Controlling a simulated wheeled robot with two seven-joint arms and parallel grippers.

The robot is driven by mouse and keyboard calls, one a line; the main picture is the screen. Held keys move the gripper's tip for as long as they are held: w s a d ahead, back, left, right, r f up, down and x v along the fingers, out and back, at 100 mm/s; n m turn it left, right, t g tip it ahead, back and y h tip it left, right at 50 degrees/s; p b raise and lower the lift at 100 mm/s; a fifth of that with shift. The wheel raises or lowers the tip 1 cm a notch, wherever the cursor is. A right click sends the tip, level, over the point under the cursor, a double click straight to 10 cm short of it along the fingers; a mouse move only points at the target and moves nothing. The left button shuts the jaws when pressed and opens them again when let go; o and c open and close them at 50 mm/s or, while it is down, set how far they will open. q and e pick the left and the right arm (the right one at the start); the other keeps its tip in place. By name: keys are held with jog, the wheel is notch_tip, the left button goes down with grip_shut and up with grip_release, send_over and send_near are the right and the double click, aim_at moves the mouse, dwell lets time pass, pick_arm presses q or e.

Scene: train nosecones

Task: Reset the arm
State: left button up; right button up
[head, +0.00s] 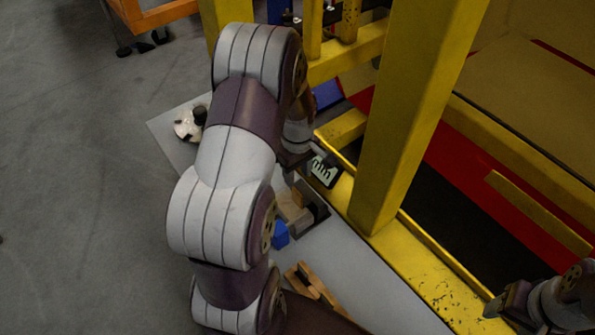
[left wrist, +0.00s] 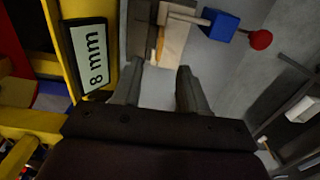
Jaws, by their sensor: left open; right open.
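My left arm reaches up the middle of the head view and hides part of the grey table (head: 380,290). Its gripper (head: 300,168) is by the yellow frame, partly hidden by the arm. In the left wrist view the two dark fingers of my left gripper (left wrist: 158,85) stand apart, with nothing between them but grey surface. My right gripper (head: 495,303) is at the lower right in the head view, beside the yellow rail. It is open, and I see nothing held in it.
A sign reading "8 mm" (left wrist: 90,55) is close to the left gripper. Wooden blocks (left wrist: 173,38), a blue block (left wrist: 220,24) and a red ball (left wrist: 261,39) lie beyond its fingers. A yellow post (head: 410,120) stands between the arms. Floor at left (head: 80,200) is clear.

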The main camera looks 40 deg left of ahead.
pick_arm(q)
jog(key=shift+r, duration=0.9)
jog(key=s+d+m+t+b, duration=0.1)
jog(key=s+d+m+b, duration=0.4)
jog(key=d+m, duration=0.8)
jog(key=s+m, duration=0.2)
jog(key=s, duration=0.1)
jog(key=shift+s+d, duration=0.2)
jog(key=shift+d, duration=0.15)
jog(key=shift+s+d+r, duration=0.1)
jog(key=shift+r, duration=0.05)
